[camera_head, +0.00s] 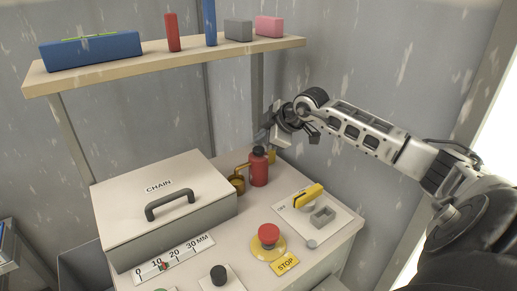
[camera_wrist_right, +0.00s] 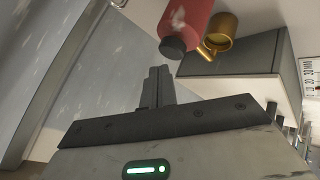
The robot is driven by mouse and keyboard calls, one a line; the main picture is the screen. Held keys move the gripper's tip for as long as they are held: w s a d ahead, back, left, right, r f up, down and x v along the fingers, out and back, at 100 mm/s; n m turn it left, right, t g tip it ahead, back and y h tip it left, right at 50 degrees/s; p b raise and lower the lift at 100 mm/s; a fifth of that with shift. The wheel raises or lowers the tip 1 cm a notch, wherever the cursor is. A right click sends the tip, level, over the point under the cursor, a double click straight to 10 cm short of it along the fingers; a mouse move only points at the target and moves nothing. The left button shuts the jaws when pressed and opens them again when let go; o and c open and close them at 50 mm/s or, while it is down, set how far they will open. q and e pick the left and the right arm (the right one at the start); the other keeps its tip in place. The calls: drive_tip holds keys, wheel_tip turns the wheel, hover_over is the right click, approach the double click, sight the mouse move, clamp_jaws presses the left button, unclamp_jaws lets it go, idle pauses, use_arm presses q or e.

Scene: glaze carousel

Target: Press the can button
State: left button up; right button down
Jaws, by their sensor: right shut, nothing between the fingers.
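The red can (camera_head: 258,170) with a black top (camera_head: 258,151) stands upright near the back right of the cabinet top. In the right wrist view the can (camera_wrist_right: 188,20) shows at the top, with its black top (camera_wrist_right: 173,47) toward my fingers. I cannot make out a separate button on it. My right gripper (camera_head: 263,136) is shut and empty, just above and behind the can in the head view. Its fingers show in the right wrist view (camera_wrist_right: 158,75), with the tips close to the black top; I cannot tell a touch. My left gripper is not in view.
A brass mug (camera_head: 238,182) stands beside the can. A lidded box marked CHAIN (camera_head: 150,215) is at left. A red stop button (camera_head: 268,234), a yellow-handled lever (camera_head: 308,196) and a black knob (camera_head: 219,274) lie forward. A shelf (camera_head: 170,62) hangs above.

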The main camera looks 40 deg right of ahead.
sight(262, 150)
drive_tip(key=shift+f+b, duration=0.35)
drive_tip(key=shift+f, duration=0.1)
drive_tip(key=shift+f+b, duration=0.4)
drive_tip(key=shift+f, duration=0.2)
idle(0.7)
drive_tip(key=shift+r, duration=0.2)
drive_tip(key=shift+r+p, duration=0.75)
drive_tip(key=shift+r, duration=0.1)
drive_tip(key=shift+r+p, duration=1.8)
drive_tip(key=shift+r, duration=0.75)
